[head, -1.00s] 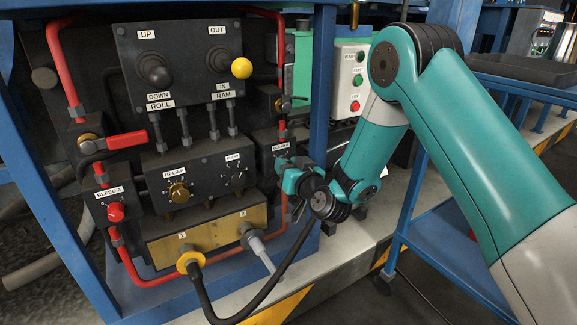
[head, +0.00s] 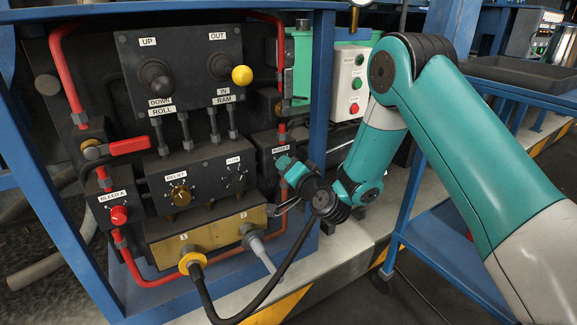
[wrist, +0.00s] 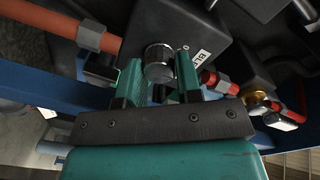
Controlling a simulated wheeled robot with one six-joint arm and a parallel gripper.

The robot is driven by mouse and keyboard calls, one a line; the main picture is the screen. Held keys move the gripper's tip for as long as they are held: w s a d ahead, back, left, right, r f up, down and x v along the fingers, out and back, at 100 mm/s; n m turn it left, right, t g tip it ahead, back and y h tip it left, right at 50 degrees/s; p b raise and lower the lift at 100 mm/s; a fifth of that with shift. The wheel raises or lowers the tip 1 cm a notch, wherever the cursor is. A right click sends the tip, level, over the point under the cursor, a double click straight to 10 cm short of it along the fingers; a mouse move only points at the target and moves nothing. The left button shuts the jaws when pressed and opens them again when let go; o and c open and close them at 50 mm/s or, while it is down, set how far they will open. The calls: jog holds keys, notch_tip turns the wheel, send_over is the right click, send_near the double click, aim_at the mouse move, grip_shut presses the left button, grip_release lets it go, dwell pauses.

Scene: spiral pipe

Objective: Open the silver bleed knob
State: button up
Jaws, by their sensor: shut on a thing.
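The silver bleed knob (wrist: 159,60) is a ribbed metal cylinder on a dark block (wrist: 185,28) in the wrist view. A white label (wrist: 201,62) beside it is partly hidden and begins "BL". My gripper (wrist: 160,74) has its two teal fingers on either side of the knob, shut on it. In the head view my gripper (head: 283,165) is at the dark block on the right of the panel, just below that block's label (head: 280,149). The gripper hides the knob there.
A red bleed knob (head: 119,215) labelled BLEED A is at the left. Red pipes (head: 66,78) frame the panel. A brass relief knob (head: 180,195) and a black hose (head: 213,313) are left of my gripper. A blue post (head: 321,90) stands close on its right.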

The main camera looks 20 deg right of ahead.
jog(key=shift+d+f+m+y+p, duration=0.15)
jog(key=shift+m+p, duration=0.3)
jog(key=shift+m, duration=1.85)
jog(key=shift+r+m+y+p, duration=0.15)
jog(key=shift+m+p, duration=0.3)
jog(key=shift+m, duration=1.85)
jog(key=shift+f, duration=0.1)
jog(key=o, duration=0.9)
jog(key=shift+o, duration=0.2)
